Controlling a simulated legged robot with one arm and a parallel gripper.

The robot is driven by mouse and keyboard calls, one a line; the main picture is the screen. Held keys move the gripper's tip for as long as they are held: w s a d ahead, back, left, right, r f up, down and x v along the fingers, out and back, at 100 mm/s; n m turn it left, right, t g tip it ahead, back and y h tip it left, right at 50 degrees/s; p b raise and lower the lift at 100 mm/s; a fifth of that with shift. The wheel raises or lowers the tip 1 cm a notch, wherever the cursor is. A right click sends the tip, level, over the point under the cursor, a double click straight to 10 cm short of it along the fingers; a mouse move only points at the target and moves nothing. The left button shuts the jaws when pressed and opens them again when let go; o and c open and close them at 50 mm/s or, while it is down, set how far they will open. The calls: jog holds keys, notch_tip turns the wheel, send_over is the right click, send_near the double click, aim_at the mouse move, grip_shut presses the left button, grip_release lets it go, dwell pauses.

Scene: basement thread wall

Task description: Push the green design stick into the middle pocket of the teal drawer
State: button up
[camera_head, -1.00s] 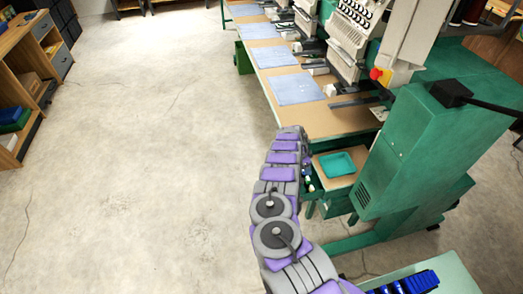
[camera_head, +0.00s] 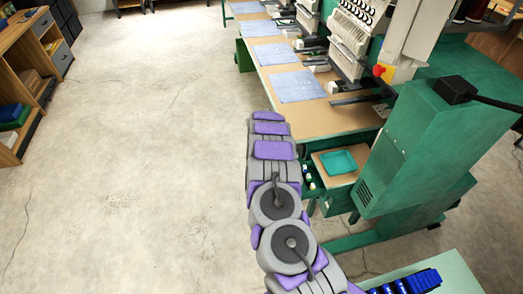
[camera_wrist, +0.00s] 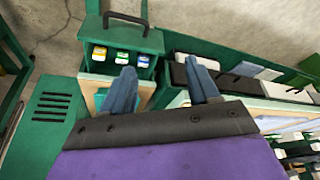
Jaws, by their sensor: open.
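In the wrist view, a dark green drawer (camera_wrist: 146,72) with a black handle stands ahead, at upper left. How deep each sits is not clear. My gripper (camera_wrist: 162,80) is open and empty, its left finger overlapping the drawer's lower edge in view. In the head view, my arm hides the gripper; the drawer (camera_head: 311,186) shows beside it.
Embroidery machines and a long table (camera_head: 325,117) run behind. Blue pieces (camera_head: 415,283) lie at lower right. The floor at left is clear.

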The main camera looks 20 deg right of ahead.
jog(key=a+r+n+t, duration=0.1)
jog(key=a+r+n, duration=0.2)
jog(key=a+r, duration=0.3)
jog(key=shift+s+a+r+n, duration=0.15)
jog(key=shift+s+a+n, duration=0.2)
jog(key=shift+a, duration=0.1)
jog(key=s+a+r+n+g+y+b, duration=0.1)
jog(key=s+a+r+n+g+b, duration=0.2)
jog(key=s+r, duration=1.95)
jog(key=s+a+r+n+y, duration=0.1)
jog(key=s+a+r+n, duration=0.1)
jog(key=s, duration=1.2)
jog(key=s+a+r+n+g+y, duration=0.1)
jog(key=s+a+r+n, duration=0.2)
jog(key=s, duration=1.2)
jog(key=shift+s+n+y+p, duration=0.25)
jog(key=shift+n+y+p, duration=0.1)
jog(key=shift+n, duration=0.3)
